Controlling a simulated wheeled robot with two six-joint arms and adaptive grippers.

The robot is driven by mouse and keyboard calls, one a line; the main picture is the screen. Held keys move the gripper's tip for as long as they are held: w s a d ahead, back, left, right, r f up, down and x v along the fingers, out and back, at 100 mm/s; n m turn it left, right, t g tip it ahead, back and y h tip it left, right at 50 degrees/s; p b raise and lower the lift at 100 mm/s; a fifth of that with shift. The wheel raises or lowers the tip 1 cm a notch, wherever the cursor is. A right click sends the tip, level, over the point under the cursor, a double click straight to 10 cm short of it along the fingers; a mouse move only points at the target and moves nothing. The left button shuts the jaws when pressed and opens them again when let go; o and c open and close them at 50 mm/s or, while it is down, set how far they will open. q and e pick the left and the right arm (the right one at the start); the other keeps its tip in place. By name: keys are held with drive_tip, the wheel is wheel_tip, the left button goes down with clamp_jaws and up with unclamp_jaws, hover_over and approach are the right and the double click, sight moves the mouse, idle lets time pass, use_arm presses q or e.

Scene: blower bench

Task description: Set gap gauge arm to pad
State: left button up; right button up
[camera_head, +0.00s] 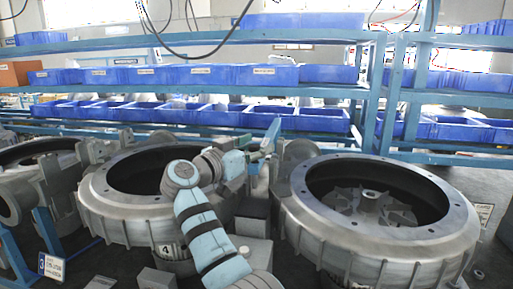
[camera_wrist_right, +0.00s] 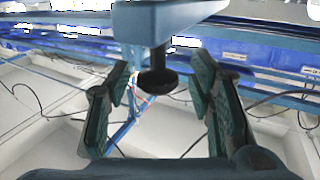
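My right gripper (camera_head: 262,150) is at the middle of the head view, between two large grey blower housings. In the right wrist view its green-padded fingers (camera_wrist_right: 160,100) are spread apart. A blue arm-like part (camera_wrist_right: 150,22) comes down from the top of that view, with a dark round pad or knob (camera_wrist_right: 156,80) at its lower end. The dark piece lies in line with the space between the fingers, with a gap on both sides. It looks like the gap gauge arm. In the head view a small blue-green upright piece (camera_head: 272,133) stands at the gripper. My left gripper is not in view.
The right housing (camera_head: 370,240) is open on top and shows an impeller (camera_head: 368,205). The left housing (camera_head: 120,212) stands partly behind my arm. A grey block (camera_head: 252,215) sits between them. Blue racks with blue bins (camera_head: 268,76) run across the back.

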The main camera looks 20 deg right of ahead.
drive_tip(key=shift+r, duration=0.1)
wheel_tip(320, 180, up, 10)
drive_tip(key=shift+f, duration=0.1)
idle(0.5)
